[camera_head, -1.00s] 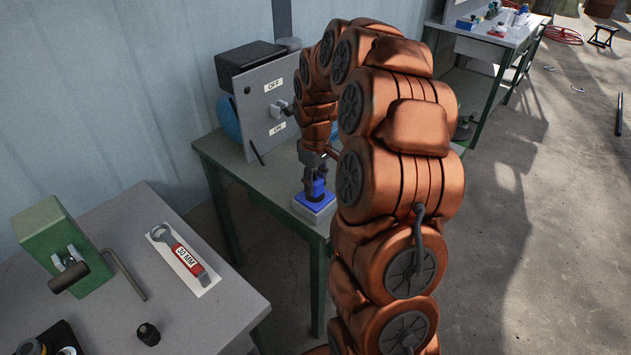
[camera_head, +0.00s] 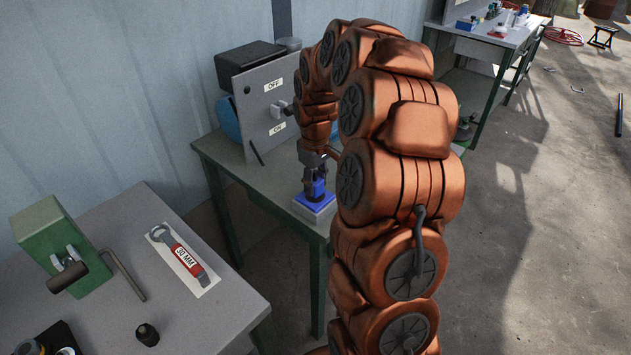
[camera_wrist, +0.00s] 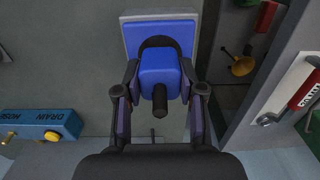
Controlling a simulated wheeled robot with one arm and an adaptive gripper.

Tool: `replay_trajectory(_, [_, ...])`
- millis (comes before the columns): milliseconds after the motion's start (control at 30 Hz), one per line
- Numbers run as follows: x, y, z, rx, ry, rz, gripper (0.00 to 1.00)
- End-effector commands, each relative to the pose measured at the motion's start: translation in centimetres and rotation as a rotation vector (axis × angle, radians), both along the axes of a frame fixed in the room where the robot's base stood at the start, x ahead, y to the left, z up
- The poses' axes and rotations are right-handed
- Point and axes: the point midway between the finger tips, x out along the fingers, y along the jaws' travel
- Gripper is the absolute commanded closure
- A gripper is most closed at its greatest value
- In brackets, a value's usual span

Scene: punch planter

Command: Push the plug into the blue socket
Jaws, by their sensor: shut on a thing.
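The blue plug (camera_wrist: 160,68) is held between the fingers of my gripper (camera_wrist: 160,92) in the wrist view, with a dark cable stub towards the camera. The blue socket (camera_wrist: 130,32) on its pale base lies right behind the plug. A dark round opening shows around the plug's far end; how deep the plug sits is hidden. In the head view, my gripper (camera_head: 315,185) points down, shut on the plug, over the blue socket (camera_head: 313,205) at the green table's front edge. The plug looks upright and in line with the socket.
A grey switch panel (camera_head: 270,100) with OFF and ON labels stands behind on the same table (camera_head: 235,160). A nearer bench (camera_head: 200,310) holds a wrench (camera_head: 182,257) and a green block (camera_head: 55,245).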

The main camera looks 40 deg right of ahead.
Motion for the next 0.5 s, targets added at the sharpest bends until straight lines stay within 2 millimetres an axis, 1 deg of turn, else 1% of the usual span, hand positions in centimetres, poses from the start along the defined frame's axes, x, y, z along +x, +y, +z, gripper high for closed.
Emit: replay_trajectory(500, [-0.01, -0.02, -0.89, 0.0, 0.0, 0.0, 0.92])
